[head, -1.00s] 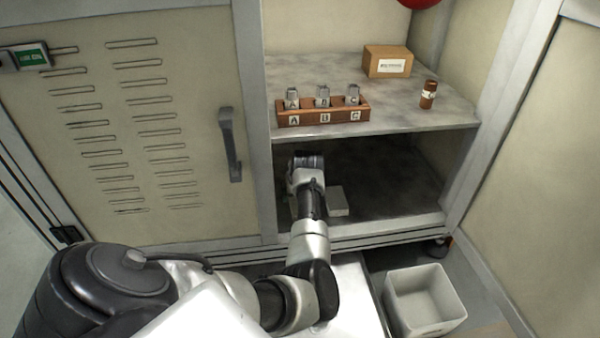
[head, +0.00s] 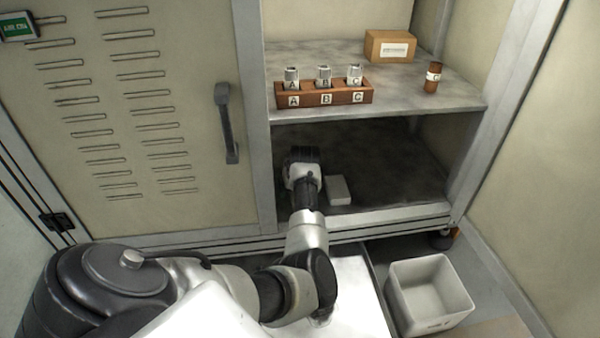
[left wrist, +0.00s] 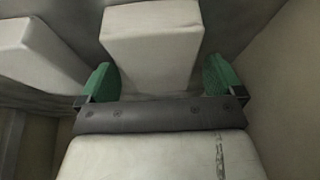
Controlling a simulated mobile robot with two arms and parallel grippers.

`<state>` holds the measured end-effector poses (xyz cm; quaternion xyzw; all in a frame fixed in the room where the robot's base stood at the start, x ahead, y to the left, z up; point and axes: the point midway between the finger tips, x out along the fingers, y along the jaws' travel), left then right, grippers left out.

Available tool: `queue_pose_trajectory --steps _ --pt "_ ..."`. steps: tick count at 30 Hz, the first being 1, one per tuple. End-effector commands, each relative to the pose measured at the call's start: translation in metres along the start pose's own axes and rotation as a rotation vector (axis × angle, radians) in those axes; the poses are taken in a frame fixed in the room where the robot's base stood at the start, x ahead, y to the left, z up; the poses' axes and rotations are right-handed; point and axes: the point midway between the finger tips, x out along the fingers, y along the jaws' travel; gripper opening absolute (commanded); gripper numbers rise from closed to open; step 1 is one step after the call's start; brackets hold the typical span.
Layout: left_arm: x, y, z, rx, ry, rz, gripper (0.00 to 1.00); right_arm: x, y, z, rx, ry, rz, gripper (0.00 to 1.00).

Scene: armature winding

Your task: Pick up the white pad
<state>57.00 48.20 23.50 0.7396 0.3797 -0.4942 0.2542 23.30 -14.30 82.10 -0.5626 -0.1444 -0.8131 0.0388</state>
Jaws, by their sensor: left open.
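My left gripper (head: 303,157) reaches into the lower compartment of the cabinet. In the left wrist view its green-padded fingers (left wrist: 159,80) are open. A white pad-like block (left wrist: 150,42) lies between and beyond the fingers, with a gap visible on each side. I cannot tell how deep the fingers reach along it. A second white block (left wrist: 38,52) lies to the left in the wrist view. In the head view, one white block (head: 338,190) shows just right of my gripper; the other is hidden by my arm. My right gripper is not in view.
The upper shelf (head: 420,98) overhangs the compartment and holds a wooden rack (head: 345,96) with labelled metal parts, a cardboard box (head: 389,46) and a brown bottle (head: 432,78). A white bin (head: 430,290) stands at lower right. The compartment floor (head: 390,160) is clear on the right.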

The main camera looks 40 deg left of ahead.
Motion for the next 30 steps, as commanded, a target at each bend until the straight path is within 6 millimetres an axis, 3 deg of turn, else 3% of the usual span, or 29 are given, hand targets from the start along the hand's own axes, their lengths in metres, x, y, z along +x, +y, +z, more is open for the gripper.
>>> queue_pose_trajectory --steps 8,19,30 --pt "0.0017 -0.0001 0.0007 0.001 0.000 0.000 0.96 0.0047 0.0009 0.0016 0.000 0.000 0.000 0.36" --pt "0.0028 0.0000 0.0014 0.001 -0.001 0.000 0.43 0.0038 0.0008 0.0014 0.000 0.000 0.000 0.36" --pt "0.0025 0.0003 0.0015 0.000 -0.001 0.001 0.43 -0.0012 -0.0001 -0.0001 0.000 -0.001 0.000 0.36"
